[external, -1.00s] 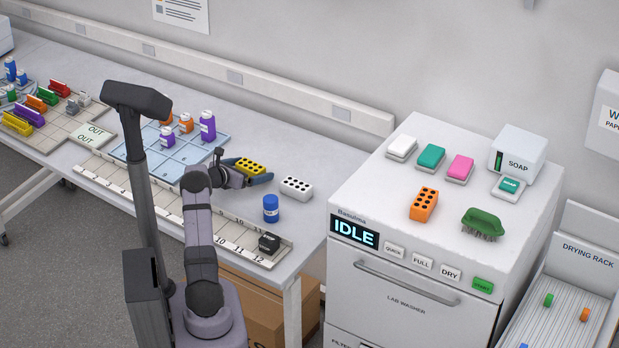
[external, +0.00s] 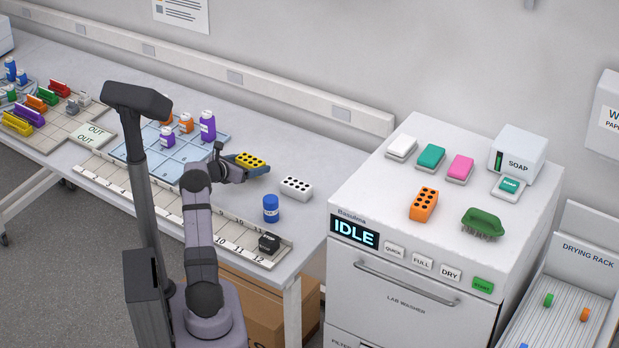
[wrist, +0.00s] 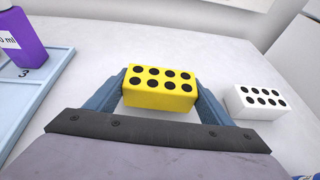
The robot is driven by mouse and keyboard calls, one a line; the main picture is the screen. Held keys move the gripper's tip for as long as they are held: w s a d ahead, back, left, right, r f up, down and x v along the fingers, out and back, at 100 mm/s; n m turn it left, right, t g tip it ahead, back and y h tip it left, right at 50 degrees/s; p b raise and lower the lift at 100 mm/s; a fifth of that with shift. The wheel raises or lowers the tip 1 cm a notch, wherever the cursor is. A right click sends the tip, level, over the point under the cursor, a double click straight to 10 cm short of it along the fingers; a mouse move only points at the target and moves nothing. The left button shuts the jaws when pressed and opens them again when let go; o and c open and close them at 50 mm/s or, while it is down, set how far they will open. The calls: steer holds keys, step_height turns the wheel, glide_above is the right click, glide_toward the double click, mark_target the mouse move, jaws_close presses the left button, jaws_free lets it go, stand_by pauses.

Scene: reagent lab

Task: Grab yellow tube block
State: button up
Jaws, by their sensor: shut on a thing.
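The yellow tube block (external: 251,159) with dark round holes is on the bench, right of the blue tray. It also shows in the wrist view (wrist: 160,92), between the two blue fingers. My gripper (external: 246,166) is shut on the yellow block, with one finger on each short end. In the wrist view my gripper (wrist: 160,90) has both fingertips against the block's sides. I cannot tell whether the block touches the bench or is slightly lifted.
A white tube block (external: 296,185) lies just right of the yellow one. A blue bottle (external: 271,208) and a black block (external: 269,243) stand nearer the front. The blue tray (external: 133,152) with purple and orange bottles is to the left. The washer (external: 381,205) stands right.

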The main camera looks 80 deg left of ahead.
mark_target(250, 160)
step_height(250, 160, up, 26)
steer(key=p, duration=0.2)
